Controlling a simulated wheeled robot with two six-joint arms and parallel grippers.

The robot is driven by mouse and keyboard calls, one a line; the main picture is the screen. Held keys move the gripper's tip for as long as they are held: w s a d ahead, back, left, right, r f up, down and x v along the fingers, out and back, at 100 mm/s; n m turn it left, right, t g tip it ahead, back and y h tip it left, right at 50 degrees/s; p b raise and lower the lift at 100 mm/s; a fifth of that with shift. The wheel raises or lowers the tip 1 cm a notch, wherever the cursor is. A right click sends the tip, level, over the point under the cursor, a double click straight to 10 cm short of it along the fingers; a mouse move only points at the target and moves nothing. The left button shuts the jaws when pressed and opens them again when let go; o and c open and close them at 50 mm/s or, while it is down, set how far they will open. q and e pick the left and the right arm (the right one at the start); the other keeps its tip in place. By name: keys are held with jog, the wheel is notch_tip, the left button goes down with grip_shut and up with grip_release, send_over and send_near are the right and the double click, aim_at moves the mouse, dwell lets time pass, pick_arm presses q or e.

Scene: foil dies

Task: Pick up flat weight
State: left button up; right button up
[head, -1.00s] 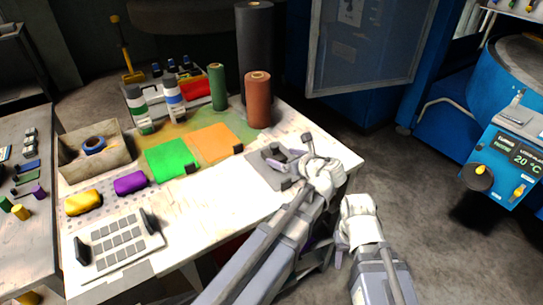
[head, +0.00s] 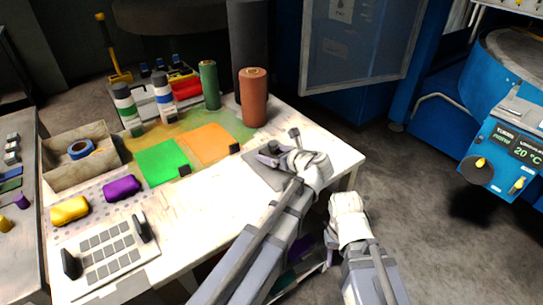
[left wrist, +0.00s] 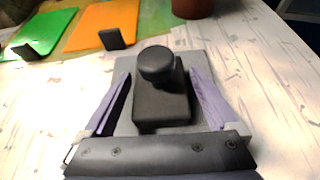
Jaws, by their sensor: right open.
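The flat weight, a dark block with a round knob (left wrist: 156,63), sits on a grey plate (left wrist: 125,121) in the left wrist view. In the head view the plate (head: 252,159) lies near the right end of the white table, and my left gripper (head: 270,153) partly covers the weight. My left gripper's two purple fingers (left wrist: 160,98) stand on either side of the block, open, with a narrow gap visible beside it. My right gripper (head: 347,206) is off the table's right edge, empty; its fingertips are hardly visible.
Behind the plate stand a brown roll (head: 254,98) and a green roll (head: 209,85). Green (head: 162,162) and orange (head: 208,143) sheets lie to the left. A bin (head: 75,175), a yellow block (head: 70,210) and a purple block (head: 122,188) are farther left.

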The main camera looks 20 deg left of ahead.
pick_arm(q)
grip_shut()
dwell(0.6)
